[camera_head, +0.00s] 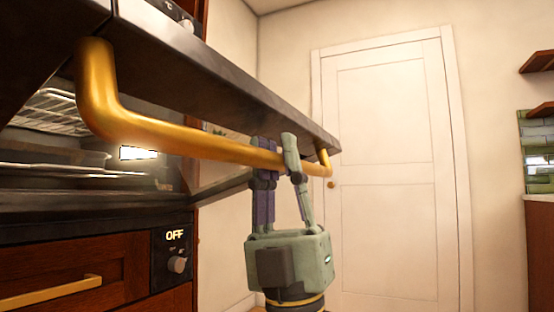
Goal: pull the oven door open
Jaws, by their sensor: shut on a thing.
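The oven door (220,77) is a dark panel tilted out from the oven front, standing partly open with its edge toward me. A gold bar handle (190,143) runs along it, curved at both ends. My gripper (276,153) reaches up from below, its two fingers on either side of the bar near the handle's far end, shut on it. The oven cavity (70,145) shows behind and below the door, with wire racks and a lit lamp inside. The door's upper and left parts are cut off by the frame.
Below the oven is a wooden drawer front (70,265) with a gold pull, beside a control panel with a knob (177,264) and an "OFF" display. A closed white room door (390,170) stands behind. Wooden shelves (538,62) and a counter are at the far right.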

